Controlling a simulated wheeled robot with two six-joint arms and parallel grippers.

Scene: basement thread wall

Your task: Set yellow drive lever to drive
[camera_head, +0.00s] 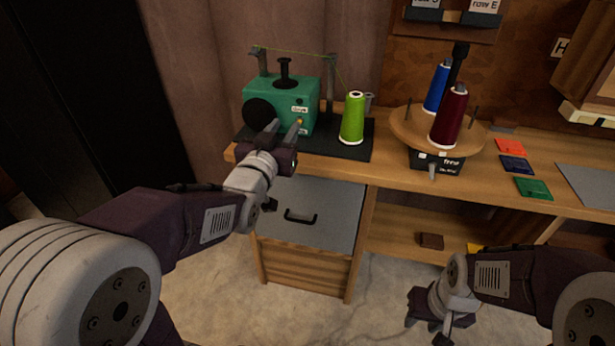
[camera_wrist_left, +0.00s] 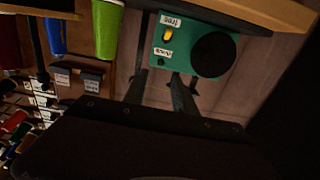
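A green machine box (camera_head: 284,98) with a round black disc on its front stands on a black mat at the back left of the bench. The small yellow drive lever (camera_head: 300,121) is on its front, between an upper label and a lower label. In the left wrist view the yellow lever (camera_wrist_left: 168,34) shows between the labels "free" and "drive", closer to "free". My left gripper (camera_head: 284,131) is in front of the box, fingers apart and empty, with the lever close to its fingertips. Contact cannot be told. My right gripper (camera_head: 424,306) hangs low at the right, away from the box.
A lime green thread cone (camera_head: 353,118) stands right of the box. A round wooden turntable (camera_head: 410,132) carries blue and dark red cones further right. Coloured cards (camera_head: 533,187) lie on the bench. A grey drawer front (camera_head: 315,210) is below the bench edge.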

